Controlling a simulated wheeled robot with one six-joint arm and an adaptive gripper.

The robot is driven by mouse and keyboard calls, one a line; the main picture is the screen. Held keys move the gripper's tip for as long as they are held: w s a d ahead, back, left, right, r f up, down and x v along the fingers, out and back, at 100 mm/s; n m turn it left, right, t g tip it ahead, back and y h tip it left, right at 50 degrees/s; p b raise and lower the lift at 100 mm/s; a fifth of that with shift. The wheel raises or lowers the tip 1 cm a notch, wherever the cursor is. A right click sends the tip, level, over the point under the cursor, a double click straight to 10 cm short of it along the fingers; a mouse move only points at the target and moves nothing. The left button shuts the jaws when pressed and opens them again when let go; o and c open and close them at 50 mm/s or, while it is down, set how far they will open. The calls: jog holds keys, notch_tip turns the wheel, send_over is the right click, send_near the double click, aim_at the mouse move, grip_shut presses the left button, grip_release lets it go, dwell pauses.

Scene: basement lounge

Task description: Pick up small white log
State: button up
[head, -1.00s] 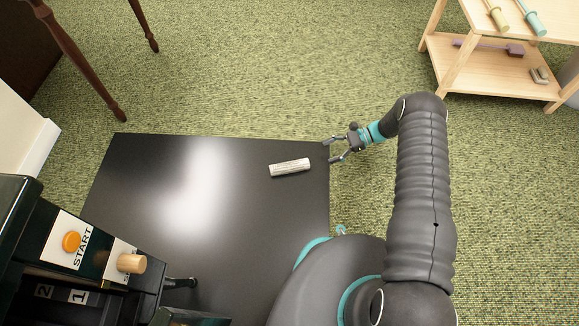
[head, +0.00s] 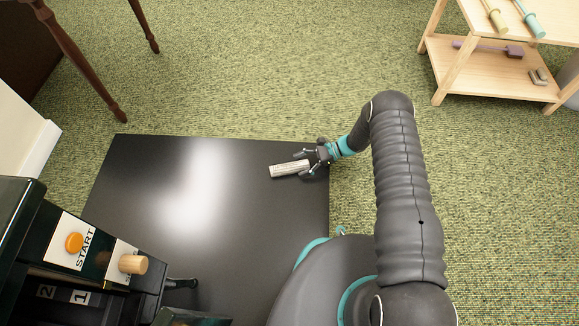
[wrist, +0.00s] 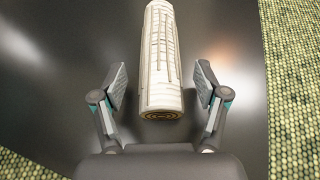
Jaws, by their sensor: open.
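The small white log (head: 288,169) lies on its side on the black glossy platform (head: 140,200), near its right edge. In the wrist view the log (wrist: 161,60) shows ridged white bark and a ringed end facing my gripper. My gripper (head: 301,162) is open at the log's right end. In the wrist view the fingers of my gripper (wrist: 161,88) stand on either side of the log's near end, with a gap on both sides.
A black cabinet with an orange START button (head: 74,242) and a wooden knob (head: 132,264) stands at the lower left. A wooden shelf (head: 490,75) with tools is at the upper right. Wooden furniture legs (head: 85,65) stand at the upper left. Green carpet surrounds the platform.

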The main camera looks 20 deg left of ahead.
jog(key=shift+x, duration=0.8)
jog(key=c, duration=1.3)
jog(key=shift+c, duration=0.2)
